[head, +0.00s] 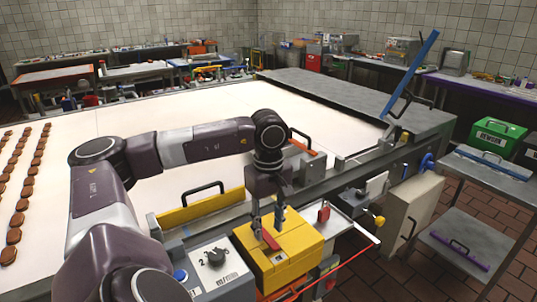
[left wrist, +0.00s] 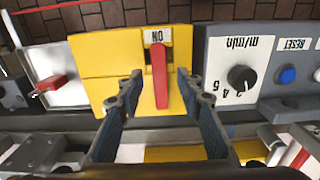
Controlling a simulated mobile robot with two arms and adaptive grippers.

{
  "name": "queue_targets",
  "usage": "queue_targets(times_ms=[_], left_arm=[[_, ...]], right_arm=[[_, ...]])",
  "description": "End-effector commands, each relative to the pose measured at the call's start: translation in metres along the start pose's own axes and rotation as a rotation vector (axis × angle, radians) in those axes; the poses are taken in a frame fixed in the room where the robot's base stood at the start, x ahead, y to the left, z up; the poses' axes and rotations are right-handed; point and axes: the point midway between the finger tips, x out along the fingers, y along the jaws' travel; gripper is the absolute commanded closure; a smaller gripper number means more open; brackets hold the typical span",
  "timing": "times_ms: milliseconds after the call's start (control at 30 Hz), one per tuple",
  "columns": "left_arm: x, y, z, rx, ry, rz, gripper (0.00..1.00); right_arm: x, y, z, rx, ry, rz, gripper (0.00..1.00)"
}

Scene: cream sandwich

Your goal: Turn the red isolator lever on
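The red isolator lever (left wrist: 159,78) is on the front of a yellow box (left wrist: 95,62). In the left wrist view it stands upright below an ON label (left wrist: 157,36). In the head view the lever (head: 270,239) shows on the yellow box (head: 302,246) beneath my left gripper (head: 267,226). In the left wrist view my left gripper (left wrist: 160,84) is open, with one blue-padded finger on each side of the lever. Gaps show between the fingers and the lever, and I cannot tell how deep the fingertips reach. My right gripper is not in view.
A grey control box with a black dial (left wrist: 241,78) and a blue button (left wrist: 287,75) is beside the yellow box. A small red handle (left wrist: 53,82) is on the other side. The white conveyor belt (head: 150,112) carries rows of brown biscuits (head: 22,205).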

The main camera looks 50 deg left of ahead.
Motion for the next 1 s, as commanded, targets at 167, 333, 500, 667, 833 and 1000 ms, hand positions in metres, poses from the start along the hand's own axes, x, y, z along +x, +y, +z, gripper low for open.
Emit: queue_targets(times_ms=[167,333,500,667,833,1000], left_arm=[[-0.043,0.003,0.001,0.002,-0.002,0.010,0.67],[-0.079,0.001,0.001,0.002,-0.002,0.006,0.67],[-0.089,0.001,0.000,0.000,-0.001,0.006,0.67],[-0.095,0.001,0.000,0.000,0.000,0.004,0.67],[-0.097,0.000,0.000,0.000,0.000,0.002,0.67],[-0.098,0.000,0.000,0.000,0.000,0.001,0.67]], right_arm=[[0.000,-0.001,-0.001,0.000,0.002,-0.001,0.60],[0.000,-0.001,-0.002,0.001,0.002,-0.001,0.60],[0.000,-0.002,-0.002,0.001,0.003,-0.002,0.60],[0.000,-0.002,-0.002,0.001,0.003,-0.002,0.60],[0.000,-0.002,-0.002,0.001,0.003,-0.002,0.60],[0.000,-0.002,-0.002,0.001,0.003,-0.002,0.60]])
